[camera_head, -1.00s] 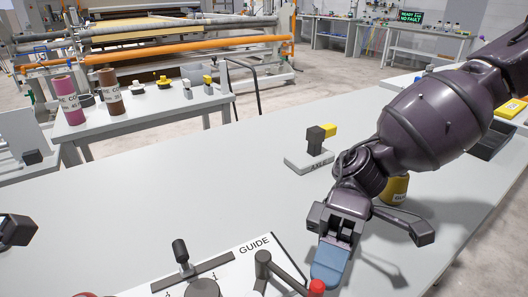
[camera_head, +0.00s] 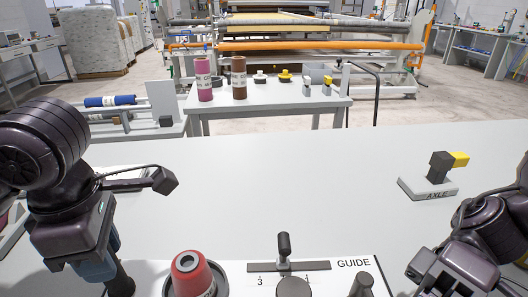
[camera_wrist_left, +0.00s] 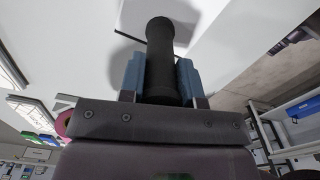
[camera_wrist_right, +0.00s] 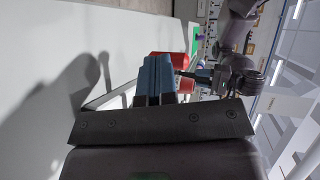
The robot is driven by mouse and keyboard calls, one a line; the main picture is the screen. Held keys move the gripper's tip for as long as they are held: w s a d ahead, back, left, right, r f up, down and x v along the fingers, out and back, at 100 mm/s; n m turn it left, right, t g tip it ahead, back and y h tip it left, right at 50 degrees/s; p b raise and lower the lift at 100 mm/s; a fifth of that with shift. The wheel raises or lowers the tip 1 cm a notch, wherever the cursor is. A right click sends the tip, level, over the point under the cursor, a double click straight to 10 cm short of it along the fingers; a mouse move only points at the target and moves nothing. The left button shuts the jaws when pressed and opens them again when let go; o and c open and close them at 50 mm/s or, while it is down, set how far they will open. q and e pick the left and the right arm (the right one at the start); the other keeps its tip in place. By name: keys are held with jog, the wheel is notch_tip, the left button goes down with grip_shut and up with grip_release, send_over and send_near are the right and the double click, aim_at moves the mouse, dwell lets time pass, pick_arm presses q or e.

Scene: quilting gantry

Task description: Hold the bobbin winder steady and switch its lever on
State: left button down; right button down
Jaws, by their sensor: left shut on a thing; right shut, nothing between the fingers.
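My left gripper (camera_head: 98,264) is at the lower left of the head view, its blue fingers shut on a dark upright cylindrical handle (camera_head: 122,282). The left wrist view shows the handle (camera_wrist_left: 160,60) between the fingers (camera_wrist_left: 160,80). What it joins to is hidden. Which part is the winder's switch I cannot tell. My right gripper's fingers (camera_wrist_right: 155,80) are shut and empty in the right wrist view, with red parts (camera_wrist_right: 205,88) beyond them.
A red cone (camera_head: 191,272) stands left of the slotted bar, and a dark post (camera_head: 361,285) to its right. The middle of the table (camera_head: 270,185) is clear.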

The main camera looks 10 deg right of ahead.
pick_arm(q)
jog(key=shift+f, duration=0.35)
pick_arm(e)
jog(key=shift+s+a+f, duration=0.15)
jog(key=shift+s+a, duration=0.1)
jog(key=shift+a, duration=0.45)
jog(key=m+t, duration=0.1)
jog(key=a+m+t+y, duration=0.1)
jog(key=shift+a+m+t, duration=0.25)
jog(key=shift+m+t, duration=0.05)
jog(key=shift+t, duration=0.1)
jog(key=shift+w+a+y, duration=0.1)
jog(key=shift+a+y, duration=0.2)
jog(key=shift+a, duration=0.35)
pick_arm(q)
jog(key=shift+r, duration=0.1)
pick_arm(e)
jog(key=shift+d, duration=0.1)
jog(key=shift+s+d, duration=0.15)
jog(key=shift+s, duration=0.05)
jog(key=shift+s+d+t, duration=0.15)
jog(key=shift+d+t, duration=0.15)
jog(key=shift+d, duration=0.45)
jog(key=shift+s+d, duration=0.2)
jog(key=shift+d, duration=0.3)
jog(key=shift+s+d, duration=0.15)
jog(key=shift+d, duration=0.3)
jog(key=s+d+r, duration=0.3)
jog(key=d, duration=0.6)
